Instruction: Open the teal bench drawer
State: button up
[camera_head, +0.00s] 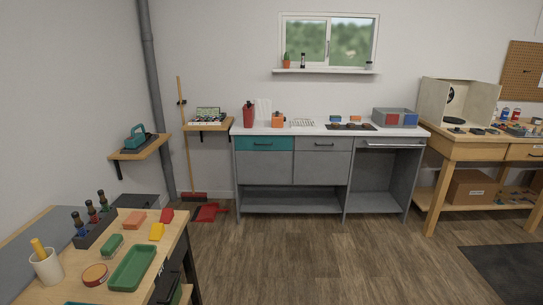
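The teal drawer (251,147) is at the upper left of the grey bench (321,170) against the far wall. Its front looks flush with the bench front, so it appears closed. A dark bar handle (263,144) runs across its middle. The drawer is some way off across the floor. My gripper and arm are not in this view.
The wooden floor (290,255) ahead of the bench is clear. A wooden worktable (60,216) with tools and a green tray fills the near left. A broom (181,140) and red dustpan (210,212) are left of the bench. A dark mat (510,270) lies right.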

aim_at(242, 143)
jog(key=i, duration=1.9)
jog(key=i+u, duration=0.1)
jog(key=i, duration=0.55)
jog(key=i+l+u, duration=0.1)
jog(key=i, duration=0.55)
jog(key=i+l+u, duration=0.1)
jog(key=i, duration=0.5)
jog(key=i+l+u, duration=0.15)
jog(key=i, duration=0.2)
jog(key=i+l+u, duration=0.15)
jog(key=i+l, duration=0.05)
jog(key=i, duration=0.1)
